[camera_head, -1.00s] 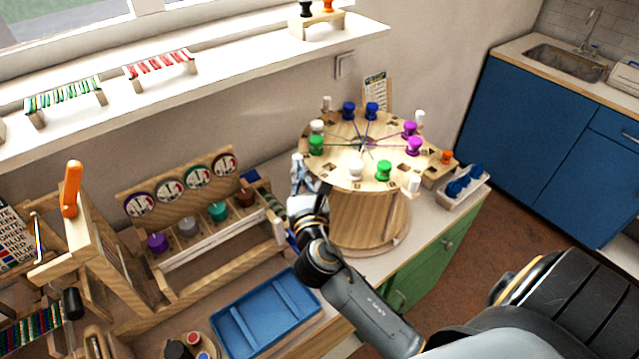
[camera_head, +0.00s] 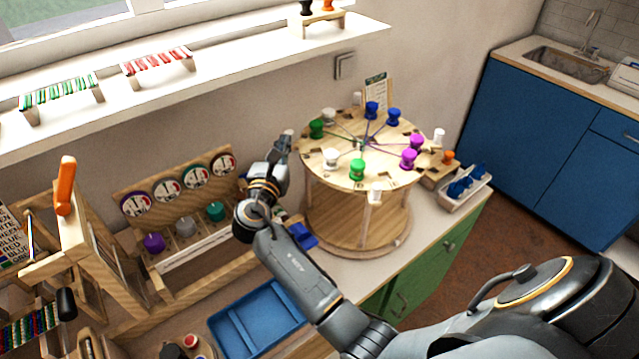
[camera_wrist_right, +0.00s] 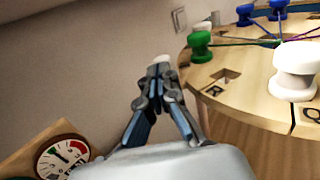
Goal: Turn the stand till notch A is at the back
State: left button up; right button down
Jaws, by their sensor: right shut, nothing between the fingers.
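The stand (camera_head: 345,178) is a round wooden top on a drum-like base, carrying several white, green, blue and purple spools with threads running to the middle. White pegs stick up at its rim, one at the back (camera_head: 357,98), one at the right (camera_head: 439,137), one at the front (camera_head: 375,192). In the right wrist view a notch (camera_wrist_right: 218,78) bears a letter like R; I cannot make out notch A. My right gripper (camera_head: 286,137) is shut and empty at the stand's left side. A white bit shows behind its fingertips (camera_wrist_right: 160,68); contact is unclear. My left gripper is out of view.
A wooden rack with dials (camera_head: 180,190) and coloured knobs stands left of my right arm. A blue tray (camera_head: 258,318) lies in front. A white bin with blue pieces (camera_head: 467,183) is right of the stand. The wall is close behind.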

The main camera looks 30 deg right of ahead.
jog(key=shift+w+d, duration=0.3)
jog(key=shift+w, duration=0.3)
jog(key=shift+w+d, duration=0.3)
jog(key=shift+w, duration=0.3)
